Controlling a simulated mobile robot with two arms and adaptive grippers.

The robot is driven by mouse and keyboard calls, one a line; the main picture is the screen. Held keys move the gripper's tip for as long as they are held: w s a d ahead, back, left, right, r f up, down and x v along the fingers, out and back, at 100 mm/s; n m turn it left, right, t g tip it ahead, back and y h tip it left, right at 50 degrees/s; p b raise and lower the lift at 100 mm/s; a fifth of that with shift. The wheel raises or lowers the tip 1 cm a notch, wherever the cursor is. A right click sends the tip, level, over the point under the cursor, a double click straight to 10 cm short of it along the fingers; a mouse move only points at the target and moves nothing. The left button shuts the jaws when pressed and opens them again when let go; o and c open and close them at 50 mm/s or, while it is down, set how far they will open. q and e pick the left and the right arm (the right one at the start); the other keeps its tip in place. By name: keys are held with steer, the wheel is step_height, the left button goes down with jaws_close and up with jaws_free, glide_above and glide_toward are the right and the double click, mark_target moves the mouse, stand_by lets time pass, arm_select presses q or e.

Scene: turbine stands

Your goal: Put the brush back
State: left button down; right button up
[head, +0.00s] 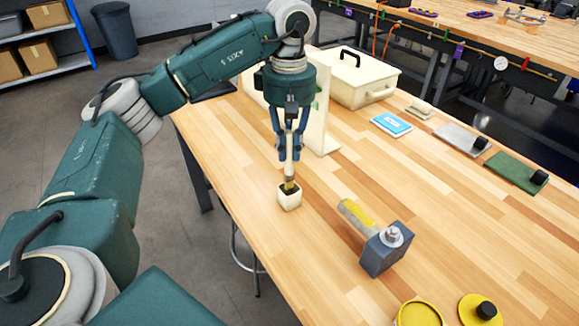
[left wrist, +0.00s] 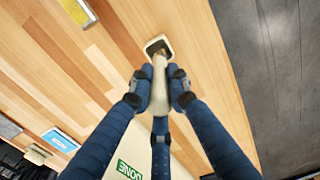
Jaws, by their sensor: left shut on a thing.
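My left gripper (head: 289,155) points straight down and is shut on the pale handle of the brush (head: 289,187). The brush is upright, with its yellowish lower end at the dark opening of a small white cup (head: 290,201). I cannot tell how deep the tip sits in the cup. In the left wrist view the blue fingers of the left gripper (left wrist: 162,88) close around the cream handle of the brush (left wrist: 160,65), and the cup (left wrist: 158,44) lies just beyond. My right gripper is not in view.
A grey block (head: 386,254) with a yellow-marked piece is right of the cup. A white box (head: 358,82) stands behind. Yellow round items (head: 480,310) are at the front.

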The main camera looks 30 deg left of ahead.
mark_target(289, 131)
arm_select(q)
steer(key=shift+f+p, duration=0.4)
steer(key=shift+f, duration=2.2)
steer(key=shift+f, duration=0.2)
steer(key=c, duration=1.7)
jaws_free()
steer(key=shift+o, duration=0.2)
step_height(289, 131, up, 12)
steer(key=shift+w+r, duration=0.1)
steer(key=shift+r, duration=0.15)
